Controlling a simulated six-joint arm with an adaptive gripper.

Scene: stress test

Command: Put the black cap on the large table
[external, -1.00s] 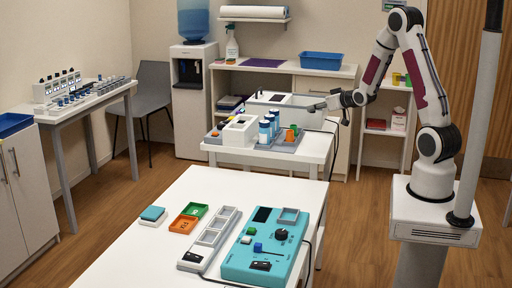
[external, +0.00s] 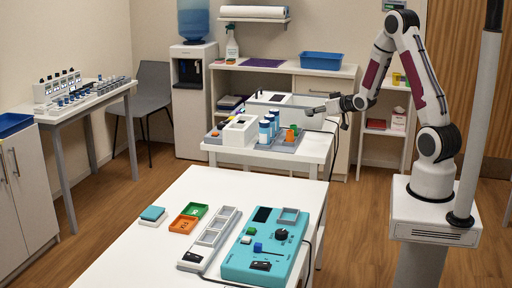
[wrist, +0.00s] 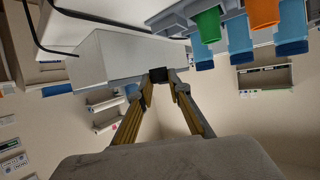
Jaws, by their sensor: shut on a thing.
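My gripper (external: 312,109) is above the far small table, at the right of its bottles. In the wrist view its fingertips (wrist: 160,78) are shut on a small black piece, the black cap (wrist: 158,74). The cap is too small to make out in the external view. The large white table (external: 150,205) stands in the foreground, well apart from my gripper.
The large table holds a teal device (external: 265,252), a grey tray (external: 212,238), green and orange bins (external: 184,224) and a teal-topped box (external: 152,214). Its left front is bare. Blue-capped bottles (external: 265,131) and a white box (external: 240,130) crowd the small table.

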